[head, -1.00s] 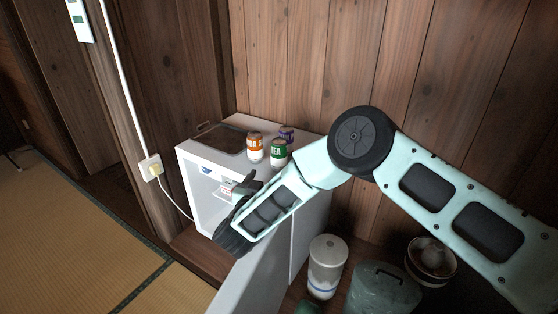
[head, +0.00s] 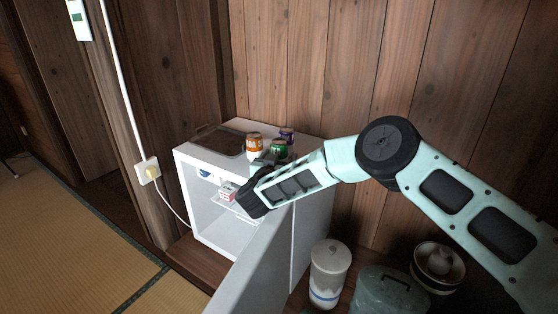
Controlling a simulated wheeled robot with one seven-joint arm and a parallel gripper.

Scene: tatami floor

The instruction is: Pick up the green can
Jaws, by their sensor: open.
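The green can (head: 278,147) stands on top of the small white fridge (head: 222,158). An orange-and-white can (head: 254,142) is to its left and a purple can (head: 287,135) is just behind it. My gripper (head: 262,160) is in front of the cans near the fridge's front top edge. A dark finger shows against the lower part of the green can and hides it. The jaws are open and hold nothing that I can see. I cannot tell whether a finger touches the can.
The fridge door (head: 262,262) stands open towards me, below my arm. A small red-and-white carton (head: 228,191) is inside the fridge. A brown tray (head: 217,140) lies on the top's left. A white canister (head: 328,272) stands on the floor at right.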

